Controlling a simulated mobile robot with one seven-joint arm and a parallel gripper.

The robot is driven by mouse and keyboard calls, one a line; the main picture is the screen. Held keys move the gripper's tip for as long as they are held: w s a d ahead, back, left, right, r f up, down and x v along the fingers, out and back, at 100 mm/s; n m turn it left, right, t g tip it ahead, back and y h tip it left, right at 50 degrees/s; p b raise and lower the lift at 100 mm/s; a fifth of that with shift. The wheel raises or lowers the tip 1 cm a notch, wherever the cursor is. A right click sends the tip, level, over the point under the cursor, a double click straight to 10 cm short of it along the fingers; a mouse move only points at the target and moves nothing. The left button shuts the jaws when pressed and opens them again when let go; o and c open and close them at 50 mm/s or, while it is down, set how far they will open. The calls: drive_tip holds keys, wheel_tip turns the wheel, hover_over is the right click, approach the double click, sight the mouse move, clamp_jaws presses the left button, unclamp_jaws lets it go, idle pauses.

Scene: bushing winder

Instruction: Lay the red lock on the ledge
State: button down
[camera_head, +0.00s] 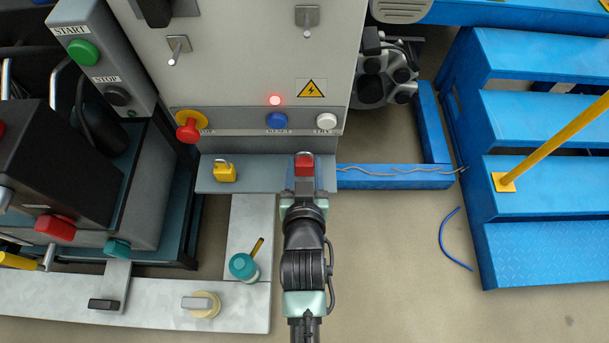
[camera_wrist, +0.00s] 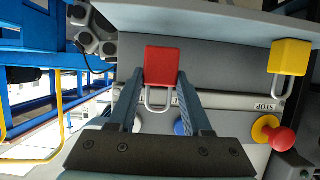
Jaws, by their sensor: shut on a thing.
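The red lock (camera_head: 304,168) is between the fingers of my gripper (camera_head: 304,181), which is shut on it. In the wrist view the red lock (camera_wrist: 162,66) sits between the two fingertips (camera_wrist: 162,82), with its metal shackle pointing down in that picture. The grey ledge (camera_head: 262,179) runs along the front of the machine; in the head view the lock appears over its right part. In the wrist view the ledge (camera_wrist: 200,17) crosses the top, close to the lock's body. I cannot tell whether the lock touches it.
A yellow lock (camera_head: 224,173) stands on the left part of the ledge. The panel behind has a red knob (camera_head: 188,130), a blue button (camera_head: 277,121) and a white button (camera_head: 326,121). The ledge between the locks is clear. Blue steps (camera_head: 540,190) stand at the right.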

drive_tip(key=shift+f+b, duration=0.6)
drive_tip(key=shift+f, duration=0.65)
drive_tip(key=shift+f, duration=0.1)
drive_tip(key=shift+c, duration=1.7)
unclamp_jaws()
